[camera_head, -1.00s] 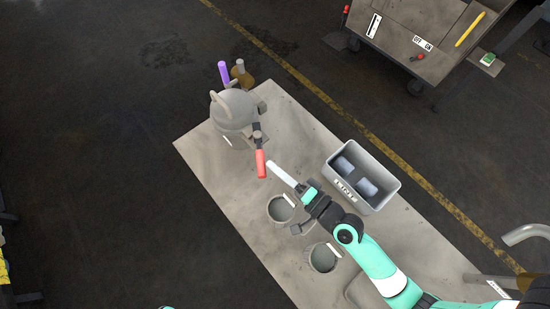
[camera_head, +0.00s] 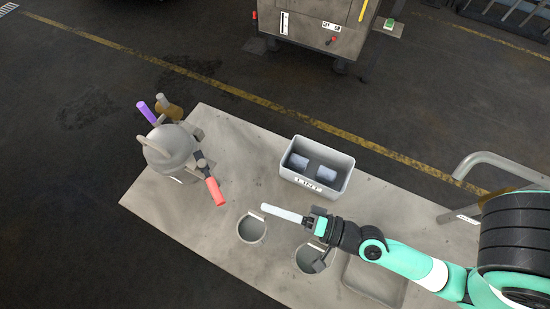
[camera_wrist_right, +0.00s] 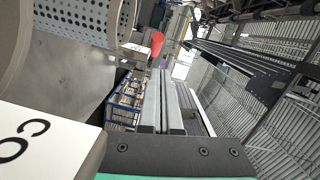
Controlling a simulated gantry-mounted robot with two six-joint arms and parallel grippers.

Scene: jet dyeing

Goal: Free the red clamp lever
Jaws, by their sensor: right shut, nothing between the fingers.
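The red clamp lever (camera_head: 216,192) sticks out from the grey domed vessel (camera_head: 168,146) on the left end of the table, on a dark clamp joint. In the right wrist view the red lever (camera_wrist_right: 156,42) shows small, beyond the fingertips. My right gripper (camera_head: 265,207) is shut and empty, its pale fingers pointing left, apart from the lever and to its right. The shut fingers (camera_wrist_right: 163,85) also fill the middle of the wrist view. My left gripper is not in view.
A grey bin labelled LINT (camera_head: 325,187) holds two bluish-grey pieces. A purple-handled lever (camera_head: 147,112) stands behind the vessel. A cabinet (camera_head: 320,25) stands beyond the yellow floor line.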

